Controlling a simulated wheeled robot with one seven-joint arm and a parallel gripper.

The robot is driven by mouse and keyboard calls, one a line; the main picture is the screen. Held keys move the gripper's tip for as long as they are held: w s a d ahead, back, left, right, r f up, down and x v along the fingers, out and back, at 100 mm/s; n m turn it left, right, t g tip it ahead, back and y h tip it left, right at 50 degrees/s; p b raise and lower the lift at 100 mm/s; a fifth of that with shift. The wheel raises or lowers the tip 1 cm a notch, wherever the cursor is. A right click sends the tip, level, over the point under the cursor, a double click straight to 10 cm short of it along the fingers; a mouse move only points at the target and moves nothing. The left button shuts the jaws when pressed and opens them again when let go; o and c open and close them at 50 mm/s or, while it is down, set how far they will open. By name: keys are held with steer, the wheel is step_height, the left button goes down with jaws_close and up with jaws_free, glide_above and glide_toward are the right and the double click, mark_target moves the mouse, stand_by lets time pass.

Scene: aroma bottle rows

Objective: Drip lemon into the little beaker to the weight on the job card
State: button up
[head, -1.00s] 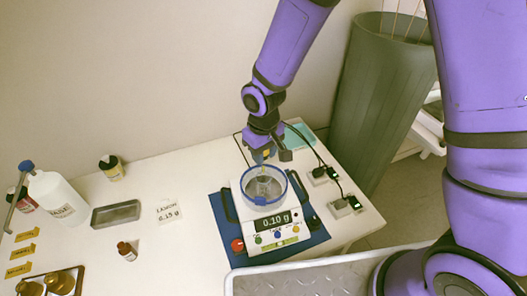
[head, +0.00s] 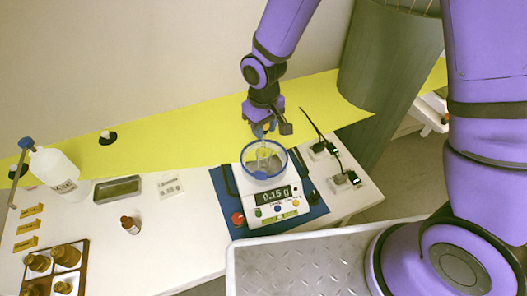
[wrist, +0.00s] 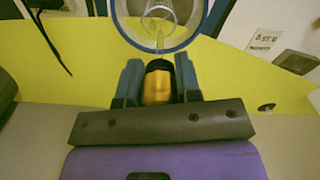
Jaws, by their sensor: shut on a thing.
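My gripper (head: 264,128) is above the scale's round blue-rimmed shield. In the wrist view its blue fingers (wrist: 158,85) are shut on a small amber bottle (wrist: 157,88) with a black end towards the shield; in the head view the bottle is hard to make out. The little beaker (head: 265,163) stands inside the shield (head: 247,167), and its glass also shows in the wrist view (wrist: 159,14). The scale (head: 296,207) display (head: 273,196) reads 0.15 g. The job card (head: 169,187) lies left of it; its print is blurred now, but earlier looked like lemon, 0.15 g.
A metal tray (head: 117,188), small brown bottle (head: 130,225), white wash bottle (head: 54,172) and bottle rack (head: 84,262) stand left. Plugs and cables lie right of the scale.

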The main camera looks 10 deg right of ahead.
steer(key=shift+r, duration=0.15)
steer(key=shift+r, duration=1.85)
stand_by(1.3)
